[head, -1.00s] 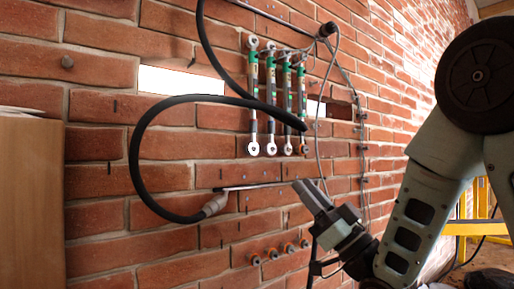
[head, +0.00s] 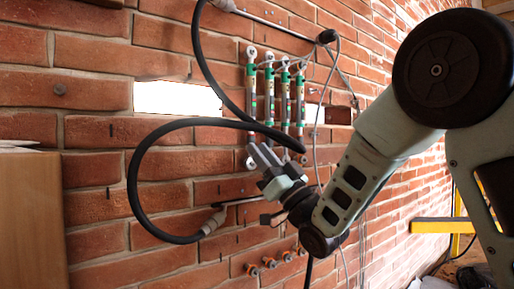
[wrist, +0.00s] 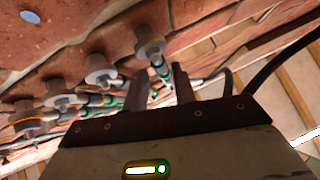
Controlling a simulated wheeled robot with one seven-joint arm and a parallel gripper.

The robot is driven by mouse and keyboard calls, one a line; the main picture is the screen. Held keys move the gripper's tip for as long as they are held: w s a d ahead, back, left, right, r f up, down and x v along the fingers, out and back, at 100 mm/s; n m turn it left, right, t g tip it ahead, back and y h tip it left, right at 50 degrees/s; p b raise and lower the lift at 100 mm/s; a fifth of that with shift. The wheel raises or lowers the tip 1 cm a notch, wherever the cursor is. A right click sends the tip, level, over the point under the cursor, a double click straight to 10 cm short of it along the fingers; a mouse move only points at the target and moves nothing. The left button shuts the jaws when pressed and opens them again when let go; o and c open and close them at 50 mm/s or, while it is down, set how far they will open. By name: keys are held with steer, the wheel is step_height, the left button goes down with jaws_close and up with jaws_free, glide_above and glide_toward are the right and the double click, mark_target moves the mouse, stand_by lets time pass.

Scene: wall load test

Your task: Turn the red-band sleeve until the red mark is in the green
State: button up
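Several upright rod assemblies (head: 269,95) with green bands and pale end eyes are mounted on the brick wall in the head view. In the wrist view their near ends (wrist: 150,42) run along the left, and one end (wrist: 28,119) carries an orange-red ring. I cannot tell which sleeve has the red band, and the red mark is not readable. My gripper (head: 262,156) is just below the lower ends of the rods, at the left side of the row, and covers some of them. In the wrist view its two fingers (wrist: 158,83) are apart, with nothing clearly held between them.
A thick black hose (head: 137,165) loops left of and across the rods. A thin grey cable (head: 318,130) hangs at their right. Orange-ringed fittings (head: 269,262) sit low on the wall. A wooden panel (head: 30,220) stands at left, a yellow rail (head: 430,226) at right.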

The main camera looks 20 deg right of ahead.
steer(key=shift+x, duration=1.05)
jaws_close()
steer(key=shift+f+m+t+h+b, duration=0.1)
steer(key=shift+m+t+h+b, duration=0.2)
steer(key=shift+t+h, duration=0.15)
steer(key=shift+s+a+m+t+h+b, duration=0.15)
steer(key=shift+m+t+h+b, duration=0.75)
steer(key=shift+h, duration=1.75)
steer(key=shift+w+a+m+t+h+b, duration=0.15)
steer(key=shift+m+t+h+b, duration=0.3)
steer(key=shift+m+h, duration=1.6)
steer(key=shift+s+a+m+t+h+b, duration=0.2)
steer(key=shift+m+t+h+b, duration=0.45)
steer(key=shift+h, duration=2.6)
steer(key=shift+g+h, duration=0.25)
steer(key=shift+h, duration=0.25)
